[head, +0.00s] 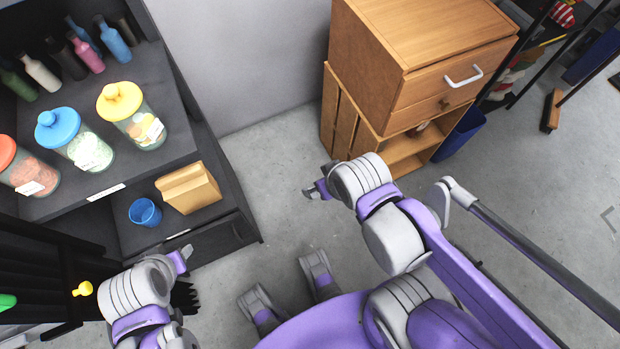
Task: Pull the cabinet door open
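A wooden cabinet (430,35) stands at the upper right. Its upper front panel (425,88) carries a white bar handle (463,77) and looks closed. A dark cabinet (205,245) at the left has a low front with a small light strip on its edge; I cannot tell which front is the door. My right gripper (316,182) is left of and below the wooden cabinet, apart from the handle. My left gripper (180,262) is by the dark cabinet's lower front. Both grippers look empty, but their fingers are too small or hidden to tell open from shut.
Jars with blue (58,130) and yellow (119,101) lids and several bottles stand on the dark shelves. A blue cup (145,212) and a tan box (188,188) are lower down. A grey bar (540,258) crosses the right side. Grey floor (275,150) is clear between the cabinets.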

